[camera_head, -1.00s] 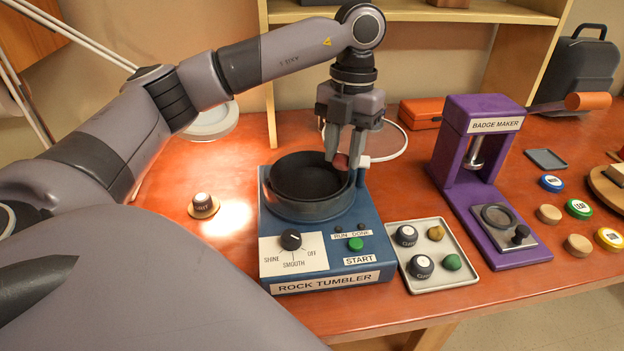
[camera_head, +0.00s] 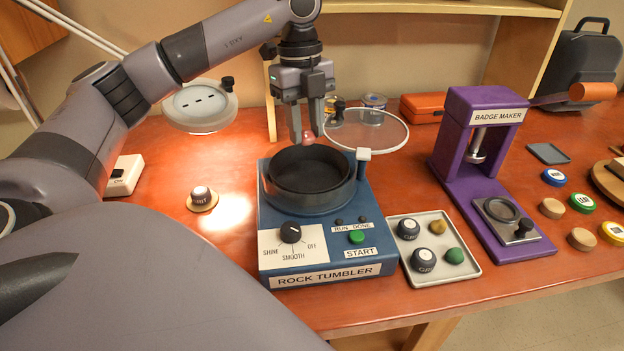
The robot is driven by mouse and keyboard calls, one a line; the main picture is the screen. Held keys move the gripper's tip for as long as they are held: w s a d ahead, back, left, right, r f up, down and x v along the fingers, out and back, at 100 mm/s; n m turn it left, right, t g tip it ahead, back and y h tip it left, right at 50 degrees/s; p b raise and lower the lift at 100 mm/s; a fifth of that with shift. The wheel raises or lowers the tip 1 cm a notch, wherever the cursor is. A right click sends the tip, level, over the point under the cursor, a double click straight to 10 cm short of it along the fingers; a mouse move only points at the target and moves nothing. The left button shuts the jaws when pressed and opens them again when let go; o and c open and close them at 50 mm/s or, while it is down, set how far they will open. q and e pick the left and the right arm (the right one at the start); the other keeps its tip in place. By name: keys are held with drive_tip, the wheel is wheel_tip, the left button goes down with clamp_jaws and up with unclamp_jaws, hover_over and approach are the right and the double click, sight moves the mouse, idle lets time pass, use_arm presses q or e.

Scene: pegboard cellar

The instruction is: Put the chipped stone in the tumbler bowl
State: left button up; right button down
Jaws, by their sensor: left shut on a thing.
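My left gripper (camera_head: 308,136) is shut on a small reddish-pink stone (camera_head: 308,137), which shows between the fingertips. It holds the stone above the tumbler bowl (camera_head: 311,195), over its back part. The bowl is round, dark and open at the top, and its inside looks empty. It sits on the blue rock tumbler (camera_head: 345,262), which has a dial, a green start button and labels. The tumbler's clear lid (camera_head: 367,130) stands swung open behind and to the right. A chip on the stone is too small to make out. My right gripper is not in view.
A grey tray (camera_head: 464,270) with stones and dark-capped jars stands right of the tumbler. The purple badge maker (camera_head: 484,195) is farther right. A small capped pot (camera_head: 202,198) stands left, near a lamp head (camera_head: 200,105).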

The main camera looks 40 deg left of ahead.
sight(306, 143)
use_arm(q)
drive_tip(key=shift+f+b, duration=1.45)
drive_tip(key=shift+f, duration=0.55)
drive_tip(key=o, duration=1.1)
drive_tip(key=shift+w+a+r+p, duration=0.1)
drive_tip(key=shift+a+r+p, duration=0.05)
drive_tip(key=shift+r, duration=1.05)
drive_tip(key=shift+s+a+r+p, duration=0.1)
drive_tip(key=shift+r+p, duration=0.1)
drive_tip(key=shift+r, duration=1)
drive_tip(key=shift+w+a+r+p, duration=0.1)
drive_tip(key=shift+a+r+p, duration=0.05)
drive_tip(key=shift+r, duration=1.05)
